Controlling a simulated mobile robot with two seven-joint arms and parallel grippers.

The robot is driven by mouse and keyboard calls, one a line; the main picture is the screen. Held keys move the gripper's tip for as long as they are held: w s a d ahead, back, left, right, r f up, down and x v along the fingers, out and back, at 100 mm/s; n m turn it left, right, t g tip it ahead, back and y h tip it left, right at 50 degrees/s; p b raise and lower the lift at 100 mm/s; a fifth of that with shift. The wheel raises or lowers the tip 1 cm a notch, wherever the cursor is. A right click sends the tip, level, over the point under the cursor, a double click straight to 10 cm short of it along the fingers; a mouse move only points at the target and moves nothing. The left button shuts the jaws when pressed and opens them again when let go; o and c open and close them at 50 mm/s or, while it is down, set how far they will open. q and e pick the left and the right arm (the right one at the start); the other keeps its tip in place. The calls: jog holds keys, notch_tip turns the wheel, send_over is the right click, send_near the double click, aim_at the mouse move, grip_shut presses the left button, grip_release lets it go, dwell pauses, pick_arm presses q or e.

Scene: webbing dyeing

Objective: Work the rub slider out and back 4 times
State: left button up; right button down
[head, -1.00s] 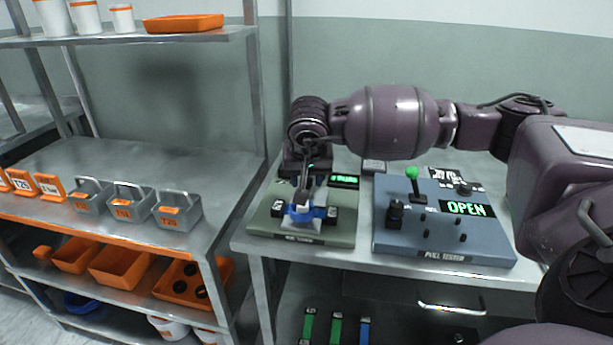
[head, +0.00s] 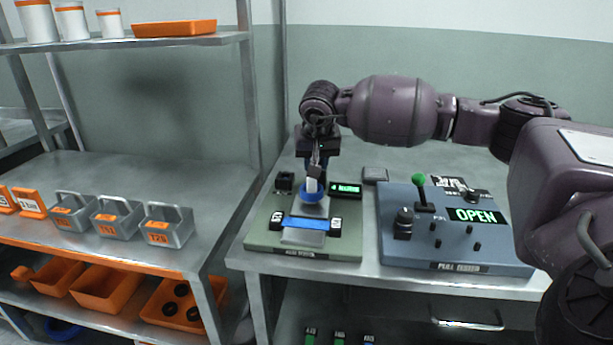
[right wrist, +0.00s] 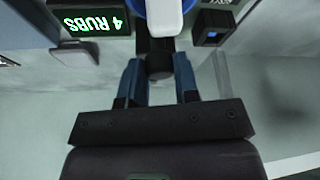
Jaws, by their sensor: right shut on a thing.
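The rub tester (head: 258,235) is a green base on the bench with a blue webbing strip (head: 305,223) across it, clamped at both ends by black blocks. The rub slider (head: 312,192), a blue round piece with a white part, is behind the strip, on the far side. My right gripper (head: 314,172) is shut on the slider's handle from above. In the right wrist view its fingers (right wrist: 160,72) sit either side of a dark post, with the white part (right wrist: 165,18) beyond. The tester's display (right wrist: 88,23) reads "4 RUBS" in green, upside down there. My left gripper is not in view.
A blue-grey pull tester (head: 450,245) with a green-knobbed lever and an "OPEN" display stands to the right on the bench. A shelf rack (head: 110,180) with grey baskets and orange trays stands at left. A small grey block (head: 375,174) lies behind the testers.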

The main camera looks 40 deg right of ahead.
jog(key=shift+w+d+r, duration=0.1)
jog(key=shift+d+r, duration=0.05)
jog(key=c, duration=1.1)
grip_release()
jog(key=shift+w, duration=0.1)
jog(key=shift+o, duration=1.2)
jog(key=p+v, duration=0.2)
jog(key=v, duration=0.8)
jog(key=shift+s+r, duration=0.2)
jog(key=shift+r, duration=0.05)
